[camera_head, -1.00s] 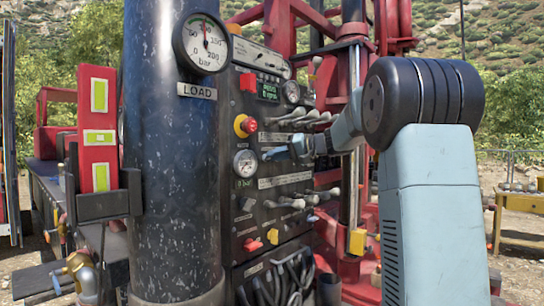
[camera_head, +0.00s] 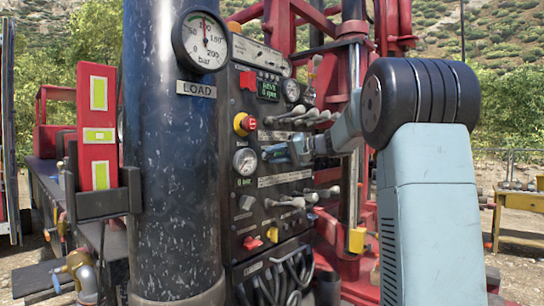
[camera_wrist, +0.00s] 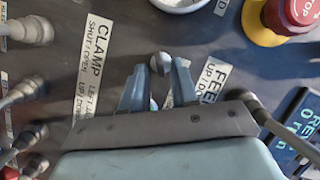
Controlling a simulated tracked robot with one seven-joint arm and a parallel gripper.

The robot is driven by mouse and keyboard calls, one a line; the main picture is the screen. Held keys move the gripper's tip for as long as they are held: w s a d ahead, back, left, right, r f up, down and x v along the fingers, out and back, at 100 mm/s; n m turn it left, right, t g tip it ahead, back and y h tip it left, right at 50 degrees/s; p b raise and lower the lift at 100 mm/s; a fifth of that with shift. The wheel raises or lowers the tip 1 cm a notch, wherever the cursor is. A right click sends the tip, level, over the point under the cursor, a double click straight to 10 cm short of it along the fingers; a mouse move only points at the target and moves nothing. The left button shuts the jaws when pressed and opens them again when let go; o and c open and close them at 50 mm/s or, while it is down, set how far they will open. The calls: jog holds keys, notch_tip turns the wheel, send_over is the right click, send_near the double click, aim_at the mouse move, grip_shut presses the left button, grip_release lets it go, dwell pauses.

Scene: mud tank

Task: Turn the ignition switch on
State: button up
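The dark control panel (camera_head: 232,215) stands right of the thick black column. I cannot tell surely which control is the ignition switch. A dark knob (camera_head: 247,202) sits below the lower gauge, and a red switch (camera_head: 252,243) sits lower still. My gripper (camera_head: 270,152) is in front of the panel, right of the lower gauge and above both controls, pointing left. In the wrist view its two fingers (camera_wrist: 158,85) are apart, with a round grey lever knob (camera_wrist: 160,62) near and between the tips. No grip on it shows. Neither switch is clear in the wrist view.
A red emergency stop (camera_head: 244,124) with a yellow ring is above the lower gauge (camera_head: 245,162). Rows of grey-knobbed levers (camera_head: 290,202) stick out above and below my gripper. Black hoses (camera_head: 275,280) hang at the panel's bottom. A red frame stands behind.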

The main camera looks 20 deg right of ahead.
jog(key=shift+d+r, duration=0.1)
jog(key=v, duration=1.3)
jog(key=shift+s+d, duration=0.15)
jog(key=shift+s, duration=0.15)
